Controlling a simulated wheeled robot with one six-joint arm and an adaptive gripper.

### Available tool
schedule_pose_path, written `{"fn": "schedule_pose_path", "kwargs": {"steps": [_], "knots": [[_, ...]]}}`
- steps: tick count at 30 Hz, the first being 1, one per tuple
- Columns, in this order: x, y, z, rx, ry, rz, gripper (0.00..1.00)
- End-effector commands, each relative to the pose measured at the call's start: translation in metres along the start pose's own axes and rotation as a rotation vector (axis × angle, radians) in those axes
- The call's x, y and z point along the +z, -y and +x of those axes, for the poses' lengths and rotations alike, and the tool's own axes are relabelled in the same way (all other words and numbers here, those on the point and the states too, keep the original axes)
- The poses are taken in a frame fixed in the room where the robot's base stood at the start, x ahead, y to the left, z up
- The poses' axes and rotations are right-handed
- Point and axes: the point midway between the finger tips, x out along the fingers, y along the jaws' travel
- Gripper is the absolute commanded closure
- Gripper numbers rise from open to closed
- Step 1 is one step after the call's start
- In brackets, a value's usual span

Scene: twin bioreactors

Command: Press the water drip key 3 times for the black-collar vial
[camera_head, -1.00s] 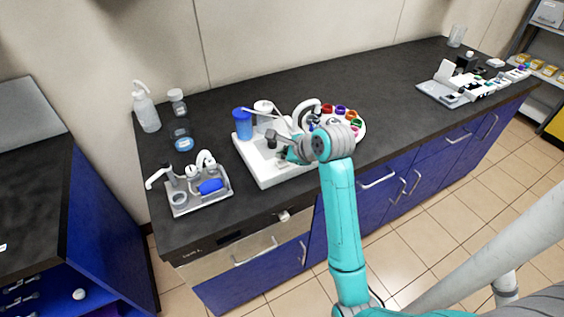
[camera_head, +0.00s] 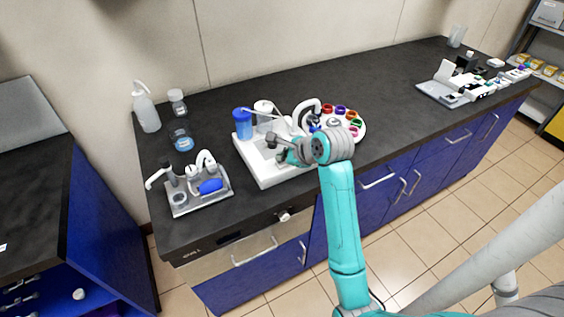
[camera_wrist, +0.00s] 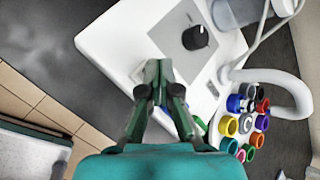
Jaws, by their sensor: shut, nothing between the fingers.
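The white bench device (camera_head: 262,177) has a grey panel with a black knob (camera_wrist: 196,37) in the wrist view. My gripper (camera_wrist: 159,68) is shut and empty, its fingertips over the device's white top beside the grey panel. A pale raised patch (camera_wrist: 139,73) shows at the fingertips and may be the water drip key; the fingers partly cover it. I cannot tell whether they touch it. Vials with coloured collars (camera_wrist: 244,124) stand right of the gripper, near a curved white spout (camera_wrist: 285,88).
A blue cup (camera_head: 242,124) stands at the device's back left. A grey tray (camera_head: 198,200) with a blue item is left of the device. A wash bottle (camera_head: 146,108) and jars (camera_head: 181,136) stand behind.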

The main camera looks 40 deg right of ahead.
Motion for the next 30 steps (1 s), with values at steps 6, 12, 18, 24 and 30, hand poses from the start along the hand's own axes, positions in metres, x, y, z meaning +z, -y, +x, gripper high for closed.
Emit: {"fn": "schedule_pose_path", "kwargs": {"steps": [6, 12, 18, 24, 30], "knots": [[-0.0001, -0.0002, 0.0, 0.0, 0.0, 0.0, 1.0], [-0.0009, -0.001, 0.0011, 0.001, 0.0, 0.0, 1.0], [-0.002, -0.0021, 0.0026, 0.001, 0.0, 0.0, 1.0], [-0.0031, -0.0033, 0.004, 0.001, -0.001, 0.0, 1.0], [-0.0042, -0.0044, 0.0055, 0.001, -0.001, 0.0, 1.0]]}}
